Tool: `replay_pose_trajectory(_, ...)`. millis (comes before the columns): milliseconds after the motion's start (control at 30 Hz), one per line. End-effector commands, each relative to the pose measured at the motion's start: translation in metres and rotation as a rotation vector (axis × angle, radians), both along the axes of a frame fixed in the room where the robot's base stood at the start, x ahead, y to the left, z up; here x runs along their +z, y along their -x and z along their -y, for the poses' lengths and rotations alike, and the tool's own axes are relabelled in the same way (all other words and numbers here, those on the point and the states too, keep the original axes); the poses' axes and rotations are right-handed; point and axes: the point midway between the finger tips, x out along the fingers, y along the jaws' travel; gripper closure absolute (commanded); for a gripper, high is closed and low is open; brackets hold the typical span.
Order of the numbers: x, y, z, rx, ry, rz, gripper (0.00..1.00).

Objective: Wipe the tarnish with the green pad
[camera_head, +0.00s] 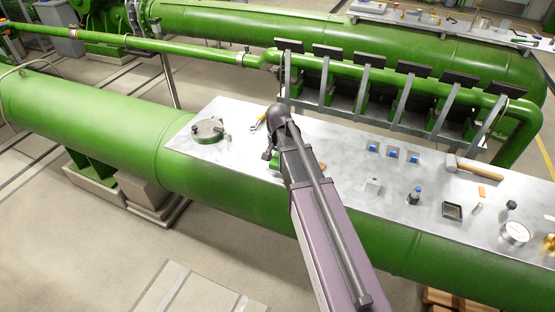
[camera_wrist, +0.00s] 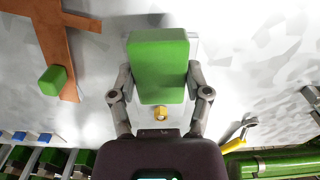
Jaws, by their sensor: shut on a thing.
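The green pad (camera_wrist: 158,60) is a thick rectangular block held between the two fingers of my gripper (camera_wrist: 160,82) in the wrist view. My gripper is shut on it, over the metal bench top. In the head view my gripper (camera_head: 272,152) is mostly hidden by my own arm, and a bit of green shows beside it. A flat, angular copper-brown shape (camera_wrist: 58,40) lies at the upper left of the wrist view. I cannot tell whether it is the tarnish. Whether the pad touches the surface is unclear.
A small green cube (camera_wrist: 52,80) sits at the brown shape's edge. A yellow-handled wrench (camera_wrist: 236,138) lies at right. A round lidded metal part (camera_head: 209,130), blue-topped blocks (camera_head: 392,152) and a hammer (camera_head: 485,169) occupy the bench.

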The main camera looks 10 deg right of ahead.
Motion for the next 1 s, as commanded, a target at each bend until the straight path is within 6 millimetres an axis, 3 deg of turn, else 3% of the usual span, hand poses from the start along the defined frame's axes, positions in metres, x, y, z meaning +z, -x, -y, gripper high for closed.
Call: replay_pose_trajectory(1000,-0.0093,0.0001,-0.001,0.001,0.0,0.0,0.75)
